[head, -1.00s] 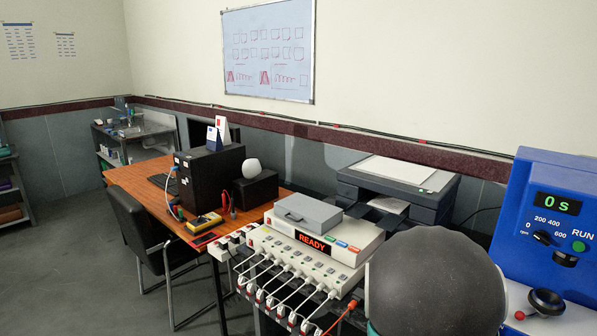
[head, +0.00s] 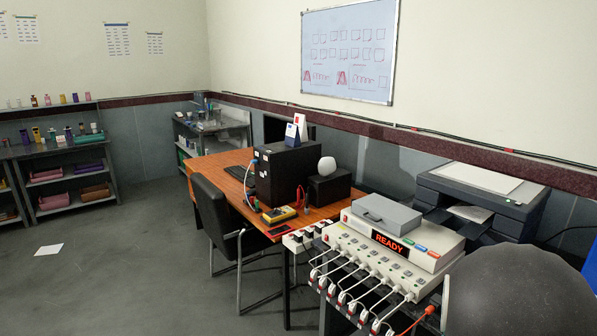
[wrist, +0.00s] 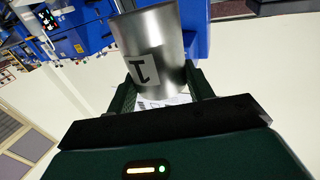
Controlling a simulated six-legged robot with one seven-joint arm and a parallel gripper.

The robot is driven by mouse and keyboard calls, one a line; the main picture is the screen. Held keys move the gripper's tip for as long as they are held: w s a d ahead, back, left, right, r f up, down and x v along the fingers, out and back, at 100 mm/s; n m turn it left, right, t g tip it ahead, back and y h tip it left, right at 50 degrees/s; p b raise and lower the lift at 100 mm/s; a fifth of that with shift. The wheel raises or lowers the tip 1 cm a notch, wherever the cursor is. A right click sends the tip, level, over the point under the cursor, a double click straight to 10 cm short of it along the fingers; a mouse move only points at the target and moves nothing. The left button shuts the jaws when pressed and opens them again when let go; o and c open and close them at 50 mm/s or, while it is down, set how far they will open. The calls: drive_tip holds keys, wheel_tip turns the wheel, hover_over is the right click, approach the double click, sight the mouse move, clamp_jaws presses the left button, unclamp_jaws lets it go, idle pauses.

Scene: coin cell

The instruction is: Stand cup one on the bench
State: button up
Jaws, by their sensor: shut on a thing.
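Cup one (wrist: 150,48) is a silver metal cup with a white label marked "1". It shows in the wrist view, held between the two dark fingers of my gripper (wrist: 162,92). The gripper is shut on it. The gripper and the cup are not in the head view. I cannot tell which surface is the bench.
A wooden desk (head: 312,215) holds a black computer case (head: 285,178). A white device reading READY (head: 388,242) with several cables stands in front. A printer (head: 477,198) is at the right, a chair (head: 226,218) at the left. The floor (head: 130,250) is mostly clear, with one paper sheet (head: 48,249).

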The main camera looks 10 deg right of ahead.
drive_tip(key=shift+w+f, duration=0.1)
drive_tip(key=shift+w, duration=0.15)
drive_tip(key=w+a+f+n+t+y, duration=0.5)
drive_tip(key=w+a, duration=0.3)
drive_tip(key=w, duration=0.4)
drive_tip(key=w+a+f+n+t+y, duration=0.2)
drive_tip(key=w+a+f+n+t, duration=0.15)
drive_tip(key=w+a+t, duration=0.65)
drive_tip(key=w+a+f+n+t+y, duration=0.1)
drive_tip(key=w+a+f+n+y, duration=0.35)
drive_tip(key=a, duration=0.55)
drive_tip(key=w+a+f+n+y, duration=0.4)
drive_tip(key=w+a+y, duration=0.2)
drive_tip(key=a, duration=0.3)
drive_tip(key=s+a+f, duration=0.1)
drive_tip(key=s+f, duration=0.4)
drive_tip(key=f, duration=0.1)
drive_tip(key=shift+y, duration=0.25)
